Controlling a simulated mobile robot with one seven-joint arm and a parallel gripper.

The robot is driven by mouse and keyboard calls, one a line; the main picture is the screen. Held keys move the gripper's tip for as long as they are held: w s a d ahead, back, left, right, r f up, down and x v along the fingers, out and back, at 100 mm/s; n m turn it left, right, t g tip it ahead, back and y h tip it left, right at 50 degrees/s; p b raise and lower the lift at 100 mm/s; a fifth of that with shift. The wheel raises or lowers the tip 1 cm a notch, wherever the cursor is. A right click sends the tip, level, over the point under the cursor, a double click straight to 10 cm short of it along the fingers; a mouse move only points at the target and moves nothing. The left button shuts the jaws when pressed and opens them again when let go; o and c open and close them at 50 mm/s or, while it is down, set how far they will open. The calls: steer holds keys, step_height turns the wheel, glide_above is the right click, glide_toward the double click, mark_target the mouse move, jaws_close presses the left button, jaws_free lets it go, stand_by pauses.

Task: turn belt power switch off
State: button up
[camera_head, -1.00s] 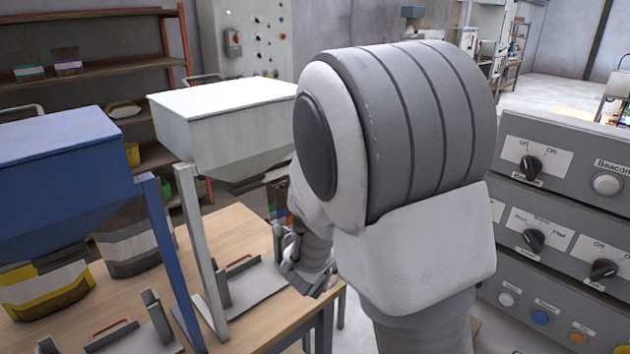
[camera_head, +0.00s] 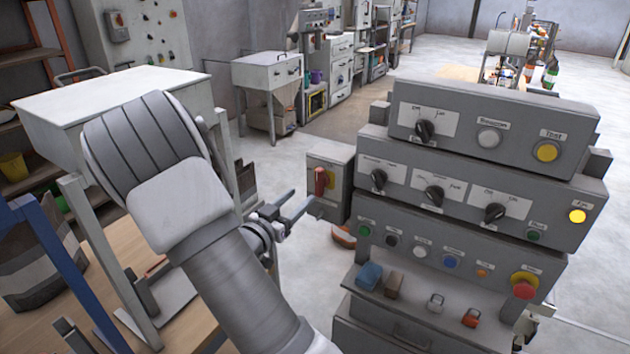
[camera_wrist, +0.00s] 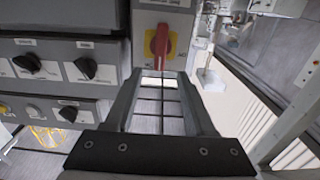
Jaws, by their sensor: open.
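A grey switch box (camera_head: 329,168) with a red rotary handle (camera_head: 320,182) stands left of the control panel in the head view. The handle looks upright. In the wrist view, the red handle (camera_wrist: 160,44) sits on a yellow plate at the top centre, just beyond my fingertips. The box's label is not readable, so I cannot confirm that it is the belt power switch. My gripper (camera_head: 306,204) is open and empty, with its fingers pointing toward the box. In the wrist view, my gripper (camera_wrist: 162,78) has a clear gap between its fingers, apart from the handle.
The control panel (camera_head: 480,180) carries several black knobs, buttons and a red stop button (camera_head: 523,290). A shelf below it holds small blue, brown and red items. A white hopper (camera_head: 105,90) and wooden table (camera_head: 185,325) stand left. Open floor lies behind the box.

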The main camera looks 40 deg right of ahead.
mark_target(317, 181)
steer(key=p+x, duration=0.1)
steer(key=x, duration=0.7)
steer(key=shift+w+d, duration=0.2)
steer(key=shift+d, duration=0.15)
jaws_close()
